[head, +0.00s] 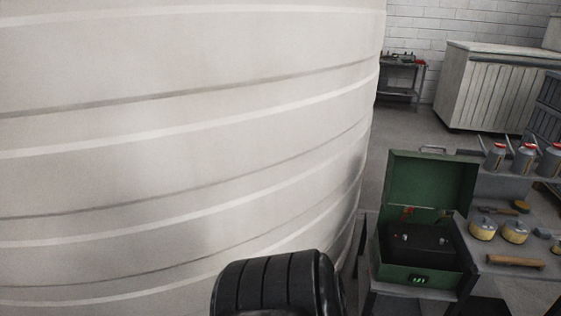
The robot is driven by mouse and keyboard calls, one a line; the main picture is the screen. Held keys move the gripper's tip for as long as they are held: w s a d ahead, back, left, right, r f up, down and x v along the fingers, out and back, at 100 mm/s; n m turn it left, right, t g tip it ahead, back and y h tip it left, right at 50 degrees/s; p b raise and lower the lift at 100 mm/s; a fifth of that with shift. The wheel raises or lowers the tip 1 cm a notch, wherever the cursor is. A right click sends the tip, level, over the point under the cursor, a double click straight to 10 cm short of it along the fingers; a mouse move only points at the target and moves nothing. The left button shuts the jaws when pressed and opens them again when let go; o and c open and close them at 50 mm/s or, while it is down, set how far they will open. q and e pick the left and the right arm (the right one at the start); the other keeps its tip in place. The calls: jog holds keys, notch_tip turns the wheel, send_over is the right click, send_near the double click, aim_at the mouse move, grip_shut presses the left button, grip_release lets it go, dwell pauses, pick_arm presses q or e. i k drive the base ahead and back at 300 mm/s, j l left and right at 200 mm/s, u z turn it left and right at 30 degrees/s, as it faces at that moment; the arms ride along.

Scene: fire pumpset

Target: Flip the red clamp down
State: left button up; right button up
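I cannot make out a red clamp in the head view. A green metal box (431,180) stands with its lid raised at the lower right. It has a black panel (418,247) inside, and a tiny reddish mark shows near the lid's lower edge, too small to identify. Neither of my grippers is in view. A black ribbed rounded part (268,286) rises at the bottom centre; I cannot tell whether it is part of my arm.
A huge white ribbed tank (180,130) fills the left and centre. Grey cans with red tops (495,156), yellow tins (483,229) and a wooden-handled tool (515,262) sit on shelves at right. A white cabinet (490,90) stands behind. Grey floor (405,130) shows between.

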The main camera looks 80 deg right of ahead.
aim_at(406, 214)
jog(key=z, duration=3.55)
